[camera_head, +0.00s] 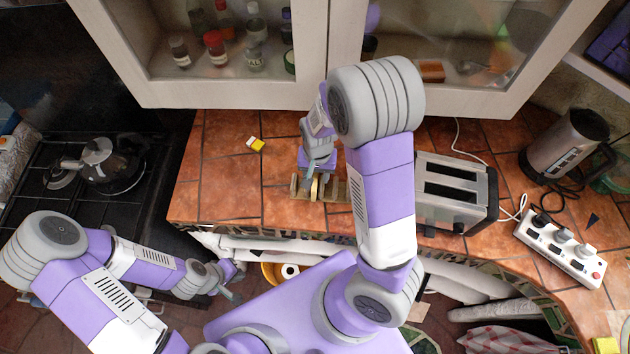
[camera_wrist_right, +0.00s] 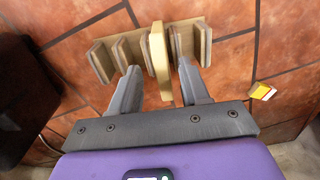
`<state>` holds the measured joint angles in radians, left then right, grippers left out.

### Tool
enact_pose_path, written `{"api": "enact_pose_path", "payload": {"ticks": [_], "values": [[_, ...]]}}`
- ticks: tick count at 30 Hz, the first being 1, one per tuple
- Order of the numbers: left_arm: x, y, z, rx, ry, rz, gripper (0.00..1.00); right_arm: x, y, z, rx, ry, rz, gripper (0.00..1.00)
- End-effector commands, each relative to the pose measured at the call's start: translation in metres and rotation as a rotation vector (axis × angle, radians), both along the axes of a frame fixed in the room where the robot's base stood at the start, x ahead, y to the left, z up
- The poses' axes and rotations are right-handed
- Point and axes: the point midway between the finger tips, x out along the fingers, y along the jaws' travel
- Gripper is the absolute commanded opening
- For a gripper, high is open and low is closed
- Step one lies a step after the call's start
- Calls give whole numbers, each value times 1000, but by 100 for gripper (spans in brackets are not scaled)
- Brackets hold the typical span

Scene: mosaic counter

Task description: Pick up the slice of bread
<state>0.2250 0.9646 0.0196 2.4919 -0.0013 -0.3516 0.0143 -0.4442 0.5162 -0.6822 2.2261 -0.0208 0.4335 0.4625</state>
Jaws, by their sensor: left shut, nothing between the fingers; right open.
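The slice of bread (camera_wrist_right: 158,50) is pale yellow and stands upright in a slotted wooden rack (camera_wrist_right: 203,38) on the tiled counter. In the head view the slice (camera_head: 314,189) shows as a thin edge in the rack (camera_head: 331,191), partly hidden by my right gripper. My right gripper (camera_head: 316,176) points down over the rack. In the right wrist view its open fingers (camera_wrist_right: 159,70) lie on either side of the slice, with gaps to it; whether they reach down past its top edge I cannot tell. My left gripper (camera_head: 234,290) is shut and empty, low in front of the counter.
A silver toaster (camera_head: 452,196) stands right of my right arm, with a power strip (camera_head: 560,250) and kettle (camera_head: 566,145) beyond. A small yellow-and-white box (camera_head: 256,145) lies left of the rack. The cabinet (camera_head: 240,95) hangs behind.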

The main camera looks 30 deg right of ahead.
Motion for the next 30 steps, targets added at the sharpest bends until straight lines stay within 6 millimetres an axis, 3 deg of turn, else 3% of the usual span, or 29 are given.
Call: {"api": "enact_pose_path", "payload": {"ticks": [3,6,14,22,30], "values": [[1,0,-5,0,-1,0,0,0,-1,-21,-1,3,-2,46],[1,0,-7,0,-2,1,0,1,0,-30,-1,1,0,46],[1,0,-6,0,-2,1,0,1,0,-31,-1,-1,0,46],[1,0,-6,0,-2,1,0,1,0,-31,-1,-1,0,10],[1,0,-6,0,-2,1,0,1,0,-30,-1,-2,0,9]]}}
